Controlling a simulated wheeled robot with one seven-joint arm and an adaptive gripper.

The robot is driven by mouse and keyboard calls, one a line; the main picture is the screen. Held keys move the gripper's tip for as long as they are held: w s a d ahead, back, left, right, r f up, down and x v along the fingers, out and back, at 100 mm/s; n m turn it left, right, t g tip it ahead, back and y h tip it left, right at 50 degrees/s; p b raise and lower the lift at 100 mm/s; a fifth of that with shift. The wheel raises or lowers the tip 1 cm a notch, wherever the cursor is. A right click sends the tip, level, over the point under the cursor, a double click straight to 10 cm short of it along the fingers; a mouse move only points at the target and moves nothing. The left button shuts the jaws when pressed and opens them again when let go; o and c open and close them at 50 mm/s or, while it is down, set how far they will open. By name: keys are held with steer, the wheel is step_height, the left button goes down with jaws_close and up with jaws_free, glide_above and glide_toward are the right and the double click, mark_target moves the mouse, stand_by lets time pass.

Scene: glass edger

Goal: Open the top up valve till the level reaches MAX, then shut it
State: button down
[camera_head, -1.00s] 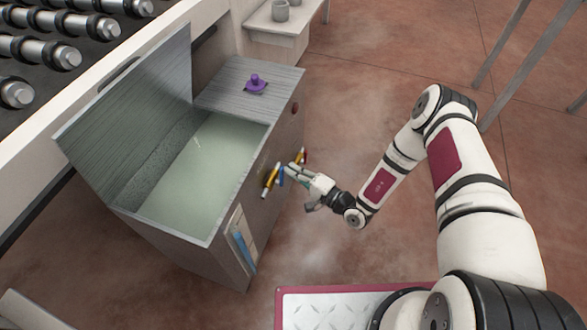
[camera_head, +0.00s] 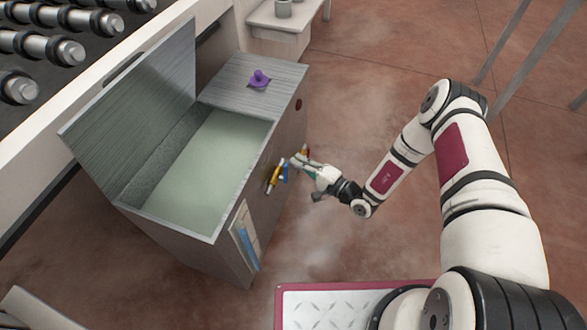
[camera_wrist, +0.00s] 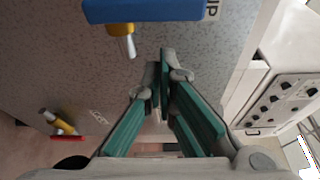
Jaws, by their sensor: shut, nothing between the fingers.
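The top up valve has a blue handle (camera_wrist: 145,10) on a brass body (camera_wrist: 121,30), beside a partly cut-off label ending in "UP" (camera_wrist: 212,9). In the head view its blue handle (camera_head: 284,173) shows on the right wall of the metal tank (camera_head: 240,262). My gripper (camera_wrist: 166,75) is shut and empty, just off that wall and apart from the blue handle in the wrist view. It also shows in the head view (camera_head: 297,160). A level gauge (camera_head: 244,238) with a blue column is on the tank's near end; its MAX mark is too small to read.
A second valve with a red handle (camera_wrist: 68,137) and brass body is on the same wall. Pale liquid (camera_head: 200,165) stands in the open tank. A control panel (camera_wrist: 283,100) shows at right. The floor right of the tank is clear.

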steer(key=w+d+p+v, duration=0.1)
steer(key=v, duration=0.8)
steer(key=shift+f, duration=0.2)
steer(key=shift+d, duration=0.1)
